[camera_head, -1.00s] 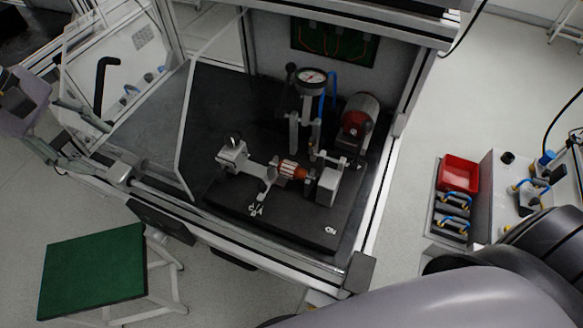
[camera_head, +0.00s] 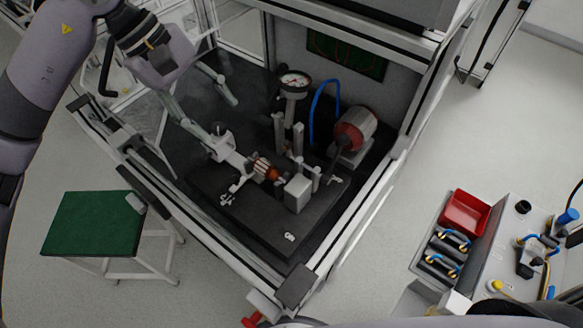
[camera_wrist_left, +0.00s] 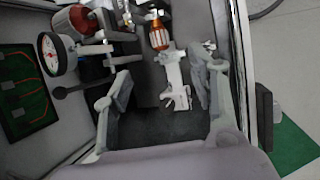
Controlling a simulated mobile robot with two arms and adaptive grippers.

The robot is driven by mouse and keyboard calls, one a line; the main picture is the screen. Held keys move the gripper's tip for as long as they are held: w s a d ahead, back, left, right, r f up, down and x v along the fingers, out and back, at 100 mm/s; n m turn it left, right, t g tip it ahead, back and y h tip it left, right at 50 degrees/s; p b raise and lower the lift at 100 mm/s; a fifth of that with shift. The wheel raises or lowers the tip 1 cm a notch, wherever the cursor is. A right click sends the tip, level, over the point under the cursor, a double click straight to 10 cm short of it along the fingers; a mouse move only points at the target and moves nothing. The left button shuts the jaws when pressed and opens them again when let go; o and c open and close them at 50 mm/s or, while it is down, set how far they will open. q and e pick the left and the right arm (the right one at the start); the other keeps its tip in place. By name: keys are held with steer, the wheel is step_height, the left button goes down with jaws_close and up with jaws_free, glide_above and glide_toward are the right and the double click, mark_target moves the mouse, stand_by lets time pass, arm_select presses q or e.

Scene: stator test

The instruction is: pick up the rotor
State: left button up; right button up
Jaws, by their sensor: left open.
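My right gripper is not in view.
A dial gauge (camera_head: 294,82) on a post and a red-faced motor (camera_head: 355,129) stand behind the fixture. The enclosure's front rail (camera_head: 235,248) borders the base plate. A green-topped stool (camera_head: 92,222) stands outside at left, and a red bin (camera_head: 465,212) at right.

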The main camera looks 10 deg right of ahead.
arm_select(q)
steer(key=p, duration=0.3)
glide_toward(262, 164)
steer(key=f, duration=0.1)
steer(key=x, duration=0.4)
steer(key=shift+s+d+f, duration=0.1)
steer(key=shift+s, duration=0.25)
steer(key=shift+d+f+p, duration=0.15)
steer(key=shift+f+p, duration=0.1)
steer(key=shift+p, duration=0.25)
steer(key=p+x, duration=0.1)
steer(key=x, duration=0.2)
steer(key=shift+w+d+f+p, duration=0.1)
steer(key=shift+d+f+p, duration=0.15)
steer(key=shift+d+p, duration=0.15)
steer(key=shift+d+f, duration=0.1)
steer(key=shift+f, duration=0.3)
steer(key=c, duration=0.8)
jaws_close()
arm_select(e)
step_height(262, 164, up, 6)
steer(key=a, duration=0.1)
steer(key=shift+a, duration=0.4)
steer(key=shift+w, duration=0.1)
